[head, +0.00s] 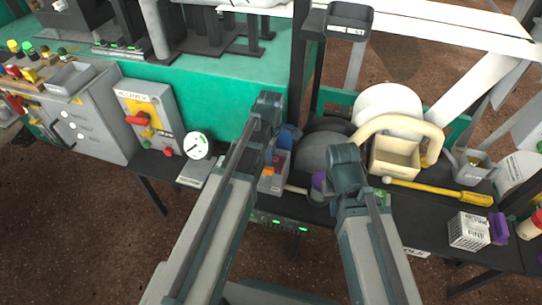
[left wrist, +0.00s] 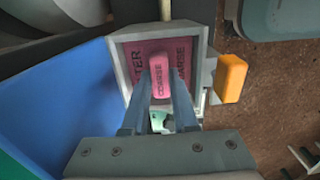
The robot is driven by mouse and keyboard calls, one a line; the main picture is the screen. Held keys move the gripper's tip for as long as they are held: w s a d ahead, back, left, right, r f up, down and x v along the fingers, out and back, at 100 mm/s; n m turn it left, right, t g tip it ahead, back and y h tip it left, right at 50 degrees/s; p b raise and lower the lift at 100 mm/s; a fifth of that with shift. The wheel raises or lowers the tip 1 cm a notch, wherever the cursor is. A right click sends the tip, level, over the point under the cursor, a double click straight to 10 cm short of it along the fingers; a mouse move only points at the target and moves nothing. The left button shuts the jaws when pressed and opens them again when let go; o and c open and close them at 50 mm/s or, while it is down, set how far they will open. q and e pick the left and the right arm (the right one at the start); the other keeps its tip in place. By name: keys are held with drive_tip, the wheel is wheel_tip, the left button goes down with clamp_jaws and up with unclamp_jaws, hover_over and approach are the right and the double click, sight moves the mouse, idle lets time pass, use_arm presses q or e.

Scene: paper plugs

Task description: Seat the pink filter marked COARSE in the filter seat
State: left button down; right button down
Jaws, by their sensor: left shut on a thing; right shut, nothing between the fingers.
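The pink filter (left wrist: 184,52) has a raised pink grip marked COARSE (left wrist: 160,76) in the left wrist view. My left gripper (left wrist: 160,92) is shut on that grip. The filter's face lies inside a grey square frame (left wrist: 124,68), apparently the filter seat; I cannot tell whether it is fully down. In the head view a grey box (head: 268,186) stands below my left gripper (head: 283,140), whose fingertips are mostly hidden. My right gripper (head: 345,160) is shut and empty over the table, its fingertips hard to make out.
An orange block (left wrist: 231,78) sits right of the frame, and a blue panel (left wrist: 55,110) is close on the left. A cream bin (head: 395,160), yellow tool (head: 440,191) and white basket (head: 468,231) stand at the right. A round gauge (head: 198,146) stands left.

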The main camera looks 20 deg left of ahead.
use_arm(q)
drive_tip(key=shift+f+b, duration=0.8)
drive_tip(key=shift+f, duration=0.05)
drive_tip(key=c, duration=0.6)
unclamp_jaws()
drive_tip(key=shift+r, duration=0.15)
drive_tip(key=shift+r+p, duration=2.65)
drive_tip(key=shift+p, duration=0.15)
wheel_tip(320, 180, up, 14)
drive_tip(key=p, duration=1.4)
drive_tip(key=shift+f, duration=0.1)
